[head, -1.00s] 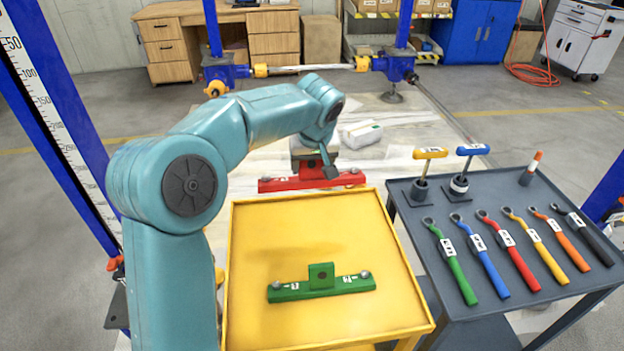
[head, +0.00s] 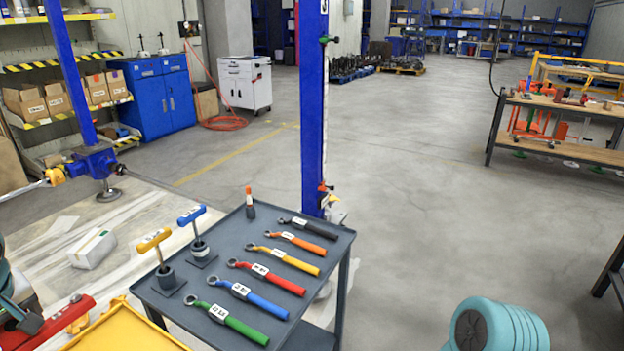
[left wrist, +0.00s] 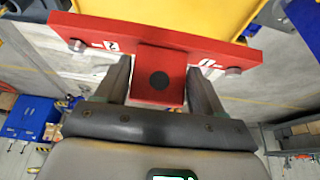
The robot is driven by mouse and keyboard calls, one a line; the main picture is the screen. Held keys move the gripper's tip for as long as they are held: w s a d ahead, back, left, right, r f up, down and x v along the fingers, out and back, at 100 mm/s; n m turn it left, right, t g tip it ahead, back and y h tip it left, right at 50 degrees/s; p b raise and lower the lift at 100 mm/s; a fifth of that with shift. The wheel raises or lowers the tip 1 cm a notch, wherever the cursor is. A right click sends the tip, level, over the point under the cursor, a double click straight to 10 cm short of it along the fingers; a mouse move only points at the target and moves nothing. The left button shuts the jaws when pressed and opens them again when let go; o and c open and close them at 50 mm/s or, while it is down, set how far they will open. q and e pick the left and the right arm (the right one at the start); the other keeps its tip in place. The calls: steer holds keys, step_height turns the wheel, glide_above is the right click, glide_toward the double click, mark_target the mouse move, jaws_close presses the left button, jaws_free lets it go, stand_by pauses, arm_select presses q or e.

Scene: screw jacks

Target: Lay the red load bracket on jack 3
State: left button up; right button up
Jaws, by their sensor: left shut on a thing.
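The red load bracket (head: 62,325) is cut off at the lower left of the head view. In the left wrist view it is a long red bar (left wrist: 105,35) with a bolt near each end and a square lug with a dark hole. My left gripper (left wrist: 158,75) is shut on that lug, one finger on each side. In the head view only a dark part of this gripper (head: 22,312) shows at the left edge. My right gripper is out of view. No jack in view carries a readable number 3, so I cannot tell which one is jack 3.
A yellow tray table (head: 125,335) lies close beside the bracket. A grey table (head: 222,262) holds several coloured wrenches and two T-handled tools. A blue column (head: 313,110) stands behind it. A blue jack housing (head: 93,163) stands at left. Open floor (head: 430,210) lies to the right.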

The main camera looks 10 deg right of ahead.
arm_select(q)
steer(key=shift+r, duration=0.15)
steer(key=s+d+f+m+t+h+p, duration=0.1)
steer(key=s+d+f+m+p, duration=0.15)
steer(key=d, duration=0.45)
steer(key=s+d+f+m+h+p, duration=0.1)
steer(key=d+f+m+p, duration=0.25)
steer(key=d, duration=0.45)
steer(key=s+d+f+m+t+h+p, duration=0.1)
steer(key=s+d+f+m+p, duration=0.2)
steer(key=d, duration=0.4)
step_height(320, 180, up, 5)
steer(key=w+d+m+b, duration=0.1)
steer(key=w, duration=0.1)
steer(key=shift+d+r, duration=0.2)
steer(key=shift+d, duration=0.05)
